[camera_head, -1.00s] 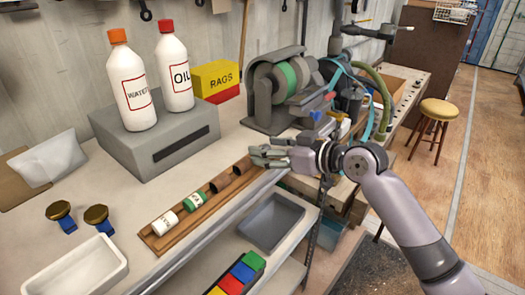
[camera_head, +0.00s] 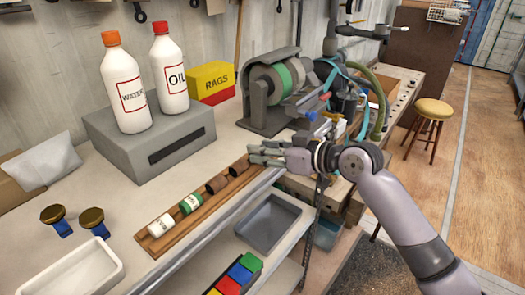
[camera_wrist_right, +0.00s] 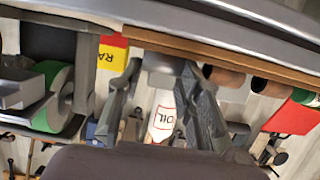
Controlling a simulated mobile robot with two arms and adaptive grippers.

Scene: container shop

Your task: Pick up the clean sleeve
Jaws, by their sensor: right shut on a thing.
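The wooden rack (camera_head: 176,235) lies along the front edge of the bench. It holds a white roll (camera_head: 160,225), a green-and-white roll (camera_head: 190,203) and brown sleeves (camera_head: 216,184). My right gripper (camera_head: 254,154) is at the rack's far end, beyond the brown sleeves. In the right wrist view its fingers (camera_wrist_right: 164,85) stand on either side of a pale grey piece (camera_wrist_right: 163,63) beside the wooden edge. It is shut on this piece, which looks like the clean sleeve, though the fingers hide most of it. My left gripper is not in view.
A grey box (camera_head: 150,150) with the WATER bottle (camera_head: 126,85) and OIL bottle (camera_head: 169,70) stands behind the rack. A bench grinder (camera_head: 270,95) stands just beyond my right gripper. A grey bin (camera_head: 268,222) sits below the bench edge.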

